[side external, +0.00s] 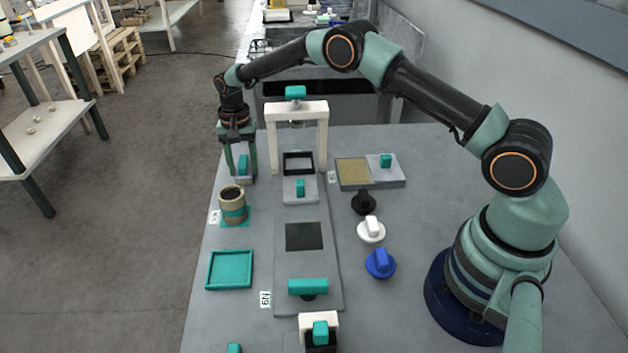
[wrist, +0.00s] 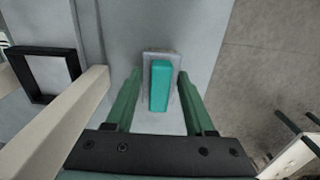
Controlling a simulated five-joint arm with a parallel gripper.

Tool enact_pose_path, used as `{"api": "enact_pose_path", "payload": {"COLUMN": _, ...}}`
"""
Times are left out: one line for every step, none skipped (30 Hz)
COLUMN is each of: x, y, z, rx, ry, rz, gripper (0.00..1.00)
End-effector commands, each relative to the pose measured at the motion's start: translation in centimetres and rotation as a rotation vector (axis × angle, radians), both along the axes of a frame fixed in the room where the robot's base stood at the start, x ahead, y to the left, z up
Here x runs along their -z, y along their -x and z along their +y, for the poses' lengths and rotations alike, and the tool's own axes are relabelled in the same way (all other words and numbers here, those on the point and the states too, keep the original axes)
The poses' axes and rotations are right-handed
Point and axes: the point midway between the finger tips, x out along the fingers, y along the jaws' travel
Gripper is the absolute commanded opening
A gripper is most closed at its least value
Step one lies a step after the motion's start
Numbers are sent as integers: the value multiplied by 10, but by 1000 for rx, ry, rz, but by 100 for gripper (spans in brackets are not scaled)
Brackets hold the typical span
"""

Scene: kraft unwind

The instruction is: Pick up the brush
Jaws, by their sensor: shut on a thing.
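The brush (side external: 242,163) is a small grey block with an upright teal handle. It stands near the table's far left edge in the side view. It also shows in the middle of the wrist view (wrist: 160,85). My gripper (side external: 243,177) points down over it, with one green finger on each side. In the wrist view the fingertips (wrist: 160,76) meet the two sides of the grey block, and my gripper is shut on it. I cannot tell whether its underside is clear of the table.
A white arch (side external: 297,108) stands close to the right of my gripper. Black, white and blue knobs (side external: 380,263) line the right. The table edge is close on the left.

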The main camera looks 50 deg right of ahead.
Motion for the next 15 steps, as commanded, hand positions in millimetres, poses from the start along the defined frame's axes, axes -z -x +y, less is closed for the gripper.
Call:
{"api": "enact_pose_path", "payload": {"x": 0, "y": 0, "z": 0, "rx": 0, "ry": 0, "rz": -1, "gripper": 0}}
{"api": "enact_pose_path", "payload": {"x": 0, "y": 0, "z": 0, "rx": 0, "ry": 0, "rz": -1, "gripper": 0}}
{"api": "enact_pose_path", "payload": {"x": 0, "y": 0, "z": 0, "rx": 0, "ry": 0, "rz": -1, "gripper": 0}}
{"api": "enact_pose_path", "payload": {"x": -1, "y": 0, "z": 0, "rx": 0, "ry": 0, "rz": -1, "gripper": 0}}
{"api": "enact_pose_path", "payload": {"x": -1, "y": 0, "z": 0, "rx": 0, "ry": 0, "rz": -1, "gripper": 0}}
{"api": "enact_pose_path", "payload": {"x": -2, "y": 0, "z": 0, "rx": 0, "ry": 0, "rz": -1, "gripper": 0}}
{"api": "enact_pose_path", "payload": {"x": -3, "y": -1, "z": 0, "rx": 0, "ry": 0, "rz": -1, "gripper": 0}}
{"api": "enact_pose_path", "payload": {"x": -5, "y": -1, "z": 0, "rx": 0, "ry": 0, "rz": -3, "gripper": 0}}
{"api": "enact_pose_path", "payload": {"x": -8, "y": -1, "z": 0, "rx": 0, "ry": 0, "rz": -3, "gripper": 0}}
{"api": "enact_pose_path", "payload": {"x": -10, "y": -1, "z": 0, "rx": 0, "ry": -1, "rz": -4, "gripper": 0}}
{"api": "enact_pose_path", "payload": {"x": -13, "y": -1, "z": 0, "rx": 0, "ry": -1, "rz": -4, "gripper": 0}}
{"api": "enact_pose_path", "payload": {"x": -17, "y": -1, "z": 0, "rx": 0, "ry": 0, "rz": -3, "gripper": 0}}
{"api": "enact_pose_path", "payload": {"x": -22, "y": -1, "z": 0, "rx": 0, "ry": -1, "rz": -4, "gripper": 0}}
{"api": "enact_pose_path", "payload": {"x": -27, "y": -1, "z": 0, "rx": 0, "ry": -1, "rz": -5, "gripper": 0}}
{"api": "enact_pose_path", "payload": {"x": -34, "y": -1, "z": 0, "rx": 0, "ry": 0, "rz": -6, "gripper": 0}}
